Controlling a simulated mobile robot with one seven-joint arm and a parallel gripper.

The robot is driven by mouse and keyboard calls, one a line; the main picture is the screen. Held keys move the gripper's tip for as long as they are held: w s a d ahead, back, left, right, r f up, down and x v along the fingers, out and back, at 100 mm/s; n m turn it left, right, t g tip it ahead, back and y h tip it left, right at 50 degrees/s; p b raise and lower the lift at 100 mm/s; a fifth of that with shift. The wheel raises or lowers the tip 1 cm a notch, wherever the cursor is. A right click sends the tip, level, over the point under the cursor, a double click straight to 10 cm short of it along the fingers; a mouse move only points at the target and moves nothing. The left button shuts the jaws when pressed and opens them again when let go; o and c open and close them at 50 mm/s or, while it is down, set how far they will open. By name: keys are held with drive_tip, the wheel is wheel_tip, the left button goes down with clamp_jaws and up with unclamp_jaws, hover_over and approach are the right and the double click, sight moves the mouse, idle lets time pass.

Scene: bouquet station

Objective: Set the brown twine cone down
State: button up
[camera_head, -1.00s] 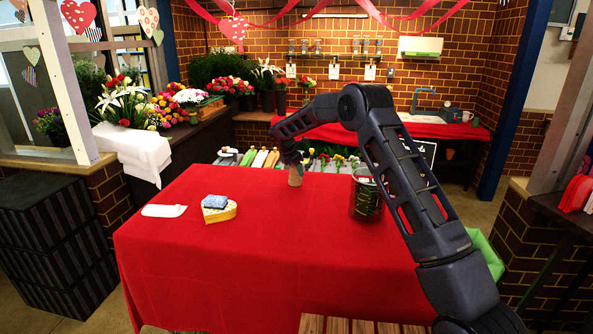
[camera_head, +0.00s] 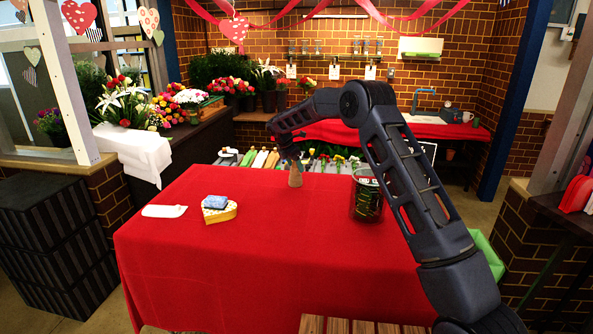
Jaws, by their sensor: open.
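The brown twine cone (camera_head: 295,177) stands upright on the red-covered table (camera_head: 250,255), near its far edge. My gripper (camera_head: 292,160) is directly above the cone's top, pointing down. Its fingers are small and dark in this view, and they are open. The cone's tip is close to the fingers, and I cannot tell whether they touch it.
A dark wire bin (camera_head: 367,197) stands to the right. The front of the table is clear.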

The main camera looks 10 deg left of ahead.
drive_tip(key=v, duration=0.8)
drive_tip(key=s+d+r+m+y, duration=0.1)
drive_tip(key=s+d+r+m, duration=0.6)
drive_tip(key=d, duration=0.6)
drive_tip(key=s+d+r+m, duration=0.2)
drive_tip(key=s+d+r, duration=0.3)
drive_tip(key=d+r, duration=0.6)
drive_tip(key=s+d+r+m, duration=0.2)
drive_tip(key=s+d+m, duration=0.5)
drive_tip(key=s+d, duration=0.75)
drive_tip(key=s+d+f+m, duration=0.3)
drive_tip(key=s+d, duration=0.1)
drive_tip(key=s, duration=0.3)
drive_tip(key=s+d+f+m+t+y, duration=0.1)
drive_tip(key=s+d+f+m, duration=0.2)
drive_tip(key=s, duration=0.5)
drive_tip(key=s+d+f+m+y, duration=0.1)
drive_tip(key=s+d+f+m, duration=0.2)
drive_tip(key=s, duration=0.5)
drive_tip(key=shift+d+m, duration=0.8)
drive_tip(key=shift+m, duration=0.2)
